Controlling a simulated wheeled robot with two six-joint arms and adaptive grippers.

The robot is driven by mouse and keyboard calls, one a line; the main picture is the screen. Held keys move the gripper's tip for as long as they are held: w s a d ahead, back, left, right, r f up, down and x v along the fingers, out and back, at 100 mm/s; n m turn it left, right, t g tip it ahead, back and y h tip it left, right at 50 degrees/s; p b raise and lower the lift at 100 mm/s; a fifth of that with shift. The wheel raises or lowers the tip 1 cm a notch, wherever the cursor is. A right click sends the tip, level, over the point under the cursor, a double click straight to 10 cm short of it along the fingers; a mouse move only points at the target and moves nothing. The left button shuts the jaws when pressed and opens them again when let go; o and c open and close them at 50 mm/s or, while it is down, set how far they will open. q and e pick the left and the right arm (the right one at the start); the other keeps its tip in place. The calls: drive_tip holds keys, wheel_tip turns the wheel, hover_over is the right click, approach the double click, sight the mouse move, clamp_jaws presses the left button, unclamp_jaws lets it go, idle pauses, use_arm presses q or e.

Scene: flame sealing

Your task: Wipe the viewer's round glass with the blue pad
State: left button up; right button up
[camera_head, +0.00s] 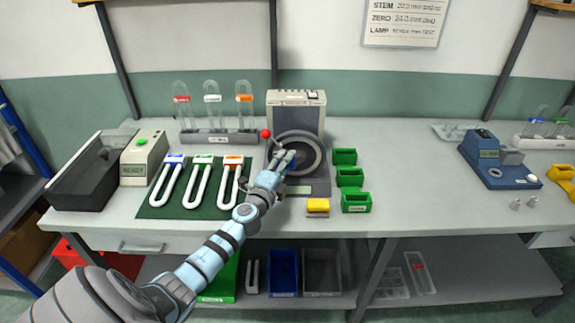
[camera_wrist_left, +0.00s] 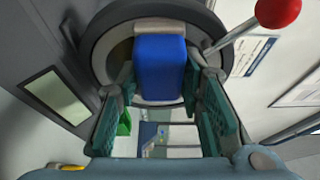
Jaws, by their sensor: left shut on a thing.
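The viewer (camera_head: 297,104) is a grey box with a dark-rimmed round glass (camera_head: 311,151) facing front. Its rim also shows in the left wrist view (camera_wrist_left: 97,45), upper middle. My left gripper (camera_head: 286,158) is at the front of the round glass and covers part of it. In the left wrist view its green-padded fingers (camera_wrist_left: 165,105) are shut on the blue pad (camera_wrist_left: 161,66). The pad is in front of the ring and hides most of the glass. I cannot tell whether it touches the glass. My right gripper is not in view.
A red-knobbed lever (camera_head: 266,134) stands at the viewer's left. Several green bins (camera_head: 355,201) and a yellow block (camera_head: 318,206) are at its right. A green mat (camera_head: 150,206) with white U-shaped tubes lies left, below a rack (camera_head: 220,137).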

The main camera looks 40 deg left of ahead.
use_arm(q)
drive_tip(key=shift+w+d, duration=0.65)
drive_tip(key=shift+d, duration=0.25)
drive_tip(key=shift+w+d, duration=0.65)
drive_tip(key=shift+d, duration=0.2)
drive_tip(key=shift+w+d+r+b, duration=0.1)
drive_tip(key=shift+w+d+b, duration=0.05)
drive_tip(key=shift+w+d, duration=0.45)
drive_tip(key=shift+w+d+b, duration=0.15)
drive_tip(key=shift+w+d, duration=0.2)
drive_tip(key=shift+d, duration=0.3)
drive_tip(key=shift+w, duration=0.1)
drive_tip(key=shift+c, duration=0.3)
drive_tip(key=shift+r, duration=0.1)
drive_tip(key=shift+s+a, duration=0.8)
drive_tip(key=shift+a, duration=0.2)
drive_tip(key=shift+s+a, duration=0.8)
drive_tip(key=shift+a, duration=0.25)
drive_tip(key=shift+s+a, duration=0.8)
drive_tip(key=shift+a, duration=0.2)
drive_tip(key=shift+d, duration=0.1)
drive_tip(key=shift+s+d+p, duration=0.15)
drive_tip(key=shift+s+d, duration=0.75)
drive_tip(key=shift+s, duration=0.3)
drive_tip(key=shift+s+d+p, duration=0.15)
drive_tip(key=shift+s+d, duration=0.75)
drive_tip(key=shift+s, duration=0.25)
drive_tip(key=shift+f, duration=0.2)
